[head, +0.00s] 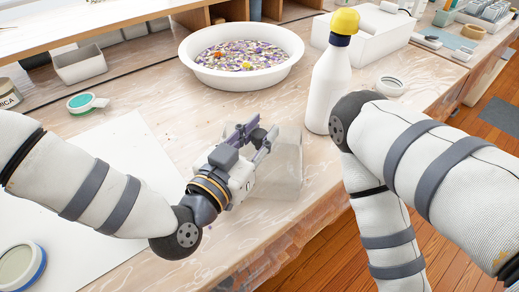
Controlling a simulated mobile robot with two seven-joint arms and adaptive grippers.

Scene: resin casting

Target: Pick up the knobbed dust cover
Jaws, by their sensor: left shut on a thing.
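The knobbed dust cover (284,170) is a clear, see-through box shape near the table's front edge, in the middle of the head view. My left gripper (262,138) reaches it from the left and is shut on it at its top.
A white bowl of coloured bits (243,82) stands behind the cover. A white sheet (110,160) lies left. The table edge (325,190) is close in front.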

